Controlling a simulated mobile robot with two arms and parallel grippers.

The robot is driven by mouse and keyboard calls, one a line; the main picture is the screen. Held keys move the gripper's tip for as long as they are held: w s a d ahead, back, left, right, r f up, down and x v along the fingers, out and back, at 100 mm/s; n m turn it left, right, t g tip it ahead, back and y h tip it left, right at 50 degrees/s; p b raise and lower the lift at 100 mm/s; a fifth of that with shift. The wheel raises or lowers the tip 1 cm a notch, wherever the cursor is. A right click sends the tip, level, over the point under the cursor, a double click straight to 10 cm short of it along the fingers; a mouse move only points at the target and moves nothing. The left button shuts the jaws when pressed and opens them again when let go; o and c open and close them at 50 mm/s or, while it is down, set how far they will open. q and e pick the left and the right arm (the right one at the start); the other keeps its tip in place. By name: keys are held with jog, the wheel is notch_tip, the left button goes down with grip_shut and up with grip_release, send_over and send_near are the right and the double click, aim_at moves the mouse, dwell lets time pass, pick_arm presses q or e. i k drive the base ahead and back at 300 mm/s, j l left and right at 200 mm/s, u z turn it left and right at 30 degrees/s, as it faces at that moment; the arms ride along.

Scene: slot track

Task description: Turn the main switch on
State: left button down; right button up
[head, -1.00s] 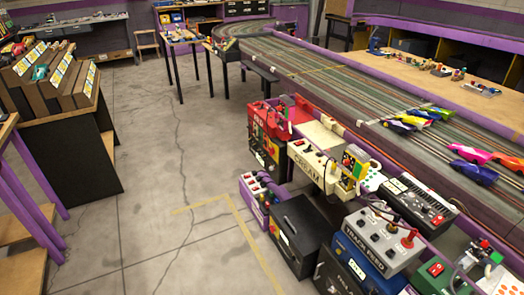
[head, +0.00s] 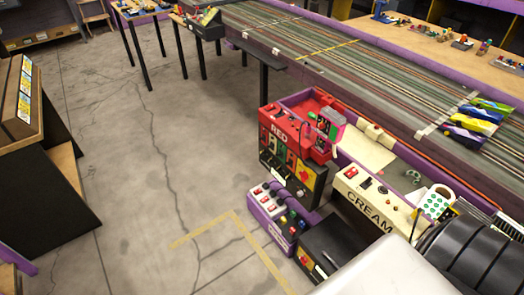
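I cannot tell for sure which control is the main switch. A yellow plate with a red knob (head: 304,173) is on the front of a black panel under the red box marked RED (head: 284,132). Its setting is too small to read. A purple box (head: 283,212) below it carries red rocker switches (head: 263,190) and several coloured knobs. A cream box marked CREAM (head: 371,199) has a red button and small controls on top. Neither gripper shows; pale and black ribbed parts, probably my arm, cover the lower right corner.
The slot track (head: 340,72) runs along the right with several cars (head: 477,120) on it. A black box (head: 334,243) stands beside the purple box. A display stand (head: 22,100) is at the left. The grey floor (head: 150,170) between is open.

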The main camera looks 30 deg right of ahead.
aim_at(303, 176)
jog(key=i+j+z, duration=0.1)
jog(key=i+z, duration=0.3)
jog(key=i+j+z, duration=0.35)
jog(key=i, duration=0.25)
